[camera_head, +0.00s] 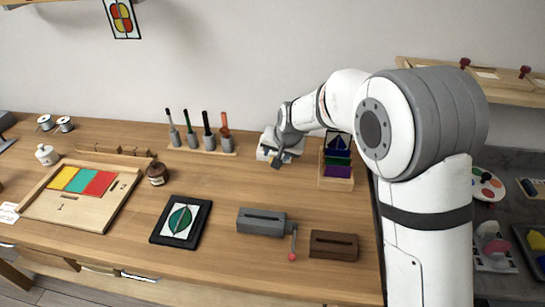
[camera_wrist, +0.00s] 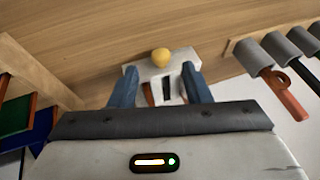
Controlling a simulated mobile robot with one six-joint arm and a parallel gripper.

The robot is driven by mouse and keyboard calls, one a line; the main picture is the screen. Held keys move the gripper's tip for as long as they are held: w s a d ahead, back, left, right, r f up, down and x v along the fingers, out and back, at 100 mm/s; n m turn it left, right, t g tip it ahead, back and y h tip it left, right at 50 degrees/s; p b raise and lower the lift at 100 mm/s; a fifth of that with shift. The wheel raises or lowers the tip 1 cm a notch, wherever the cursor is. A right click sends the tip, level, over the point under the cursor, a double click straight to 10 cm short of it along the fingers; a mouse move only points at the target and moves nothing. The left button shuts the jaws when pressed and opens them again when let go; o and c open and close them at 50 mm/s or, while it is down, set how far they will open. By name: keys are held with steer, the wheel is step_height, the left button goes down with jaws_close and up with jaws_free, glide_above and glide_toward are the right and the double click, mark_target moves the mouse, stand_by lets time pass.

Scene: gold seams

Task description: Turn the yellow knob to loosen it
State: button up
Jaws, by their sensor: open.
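The yellow knob (camera_wrist: 160,57) is round and sits on a pale block-like device (camera_wrist: 178,66) in the wrist view. Dark and brown parts show on the device below the knob. My gripper (camera_wrist: 161,74) is open, with one blue finger at each side of the device. The knob lies between and slightly beyond the fingertips in the picture; I cannot tell whether they touch anything. In the head view, my gripper (camera_head: 277,164) is over the pale device (camera_head: 264,152) near the wall, hiding much of it. The knob is hidden there.
A rack of grey-handled tools (camera_head: 204,148) stands left of the device. A wooden holder with coloured sheets (camera_head: 338,184) stands right. A grey slotted block (camera_head: 262,222), a brown block (camera_head: 333,245) and a framed leaf panel (camera_head: 181,221) lie in front. Bare tabletop lies between.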

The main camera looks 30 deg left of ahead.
steer(key=shift+x, duration=1.9)
jaws_close()
